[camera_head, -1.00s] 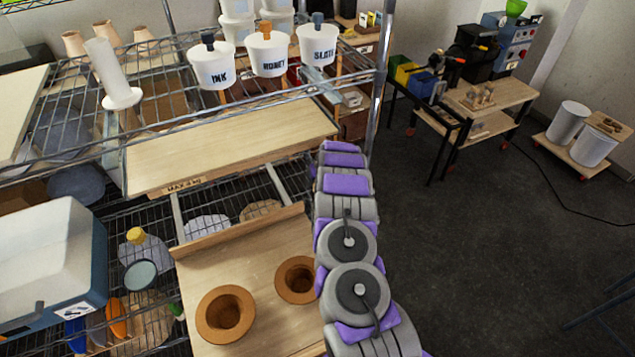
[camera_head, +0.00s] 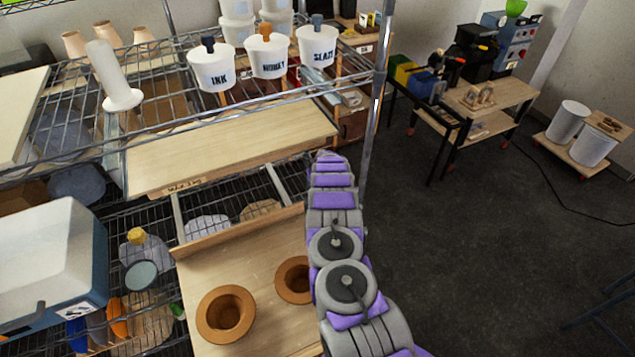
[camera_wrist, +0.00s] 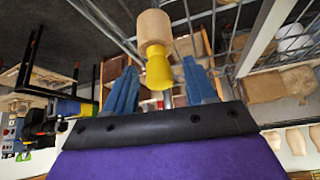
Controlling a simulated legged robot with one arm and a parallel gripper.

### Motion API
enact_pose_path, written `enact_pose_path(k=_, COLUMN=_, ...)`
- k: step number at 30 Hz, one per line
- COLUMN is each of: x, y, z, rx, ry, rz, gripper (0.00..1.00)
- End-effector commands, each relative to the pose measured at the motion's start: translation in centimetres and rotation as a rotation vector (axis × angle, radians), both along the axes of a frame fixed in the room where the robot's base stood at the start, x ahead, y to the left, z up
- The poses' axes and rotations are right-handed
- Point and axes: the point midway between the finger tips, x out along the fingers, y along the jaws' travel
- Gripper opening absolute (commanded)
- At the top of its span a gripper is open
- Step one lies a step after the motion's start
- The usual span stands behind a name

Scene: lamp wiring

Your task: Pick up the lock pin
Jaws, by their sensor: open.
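In the wrist view, a pin-like piece, which I take to be the lock pin (camera_wrist: 157,66), has a pale wooden head, a flared yellow collar and a short grey shaft below. My gripper (camera_wrist: 160,68) is open, with one blue finger on each side of the yellow collar and shaft. A gap shows between the collar and each finger. The wooden head lies beyond the fingertips. Where the shaft ends is hidden behind the dark gripper edge. In the head view my arm reaches up beside the shelf, and the pin and my gripper are hidden there.
A wire shelf rack with a bright post (camera_head: 375,120) stands close to my arm. White pots (camera_head: 268,55) stand on its upper level, above a wooden board (camera_head: 235,145). Open floor (camera_head: 460,240) lies to the right.

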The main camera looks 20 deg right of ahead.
Motion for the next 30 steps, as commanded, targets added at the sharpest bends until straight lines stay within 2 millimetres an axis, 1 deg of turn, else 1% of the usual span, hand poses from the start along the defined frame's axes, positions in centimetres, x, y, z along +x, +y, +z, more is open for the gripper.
enact_pose_path(k=2, x=0.00, y=0.00, z=0.01, rx=0.000, ry=0.000, rz=0.000, gripper=0.55)
enact_pose_path(k=3, x=0.01, y=0.00, z=0.01, rx=0.000, ry=0.000, rz=0.000, gripper=0.53)
enact_pose_path(k=20, x=0.01, y=-0.01, z=0.00, rx=0.000, ry=0.000, rz=0.000, gripper=0.00)
enact_pose_path(k=30, x=0.03, y=-0.02, z=0.12, rx=0.000, ry=-0.001, rz=0.000, gripper=0.00)
